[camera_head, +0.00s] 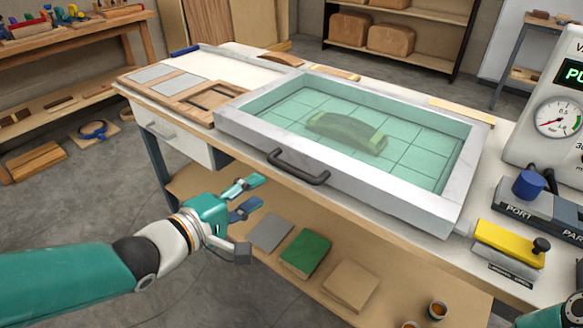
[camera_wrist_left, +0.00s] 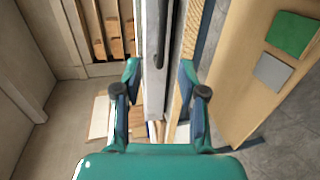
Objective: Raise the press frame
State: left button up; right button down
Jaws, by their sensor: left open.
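The press frame (camera_head: 400,195) is a pale rectangular frame with a see-through green sheet, lying flat on the table. A curved block (camera_head: 345,132) shows under the sheet. A dark handle (camera_head: 298,167) sits on the frame's front side. My left gripper (camera_head: 247,196) is open and empty, in front of the table, below and left of the handle and apart from it. In the left wrist view, the open fingers (camera_wrist_left: 158,75) have the table's front edge and a pale upright strip between them in the picture. My right gripper is out of view.
The table's left end (camera_head: 235,65) holds wooden frames and grey plates. A gauge unit (camera_head: 553,115), a blue knob (camera_head: 529,184) and a yellow block (camera_head: 508,242) stand at the right. The lower shelf (camera_head: 385,270) holds sample squares, including a green one (camera_head: 304,253).

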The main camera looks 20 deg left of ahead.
aim_at(293, 168)
pick_arm(q)
jog(key=b+x, duration=0.1)
jog(key=x, duration=1.1)
jog(key=shift+w+d+f, duration=0.1)
jog(key=shift+w+f, duration=0.1)
jog(key=shift+w, duration=0.1)
grip_shut()
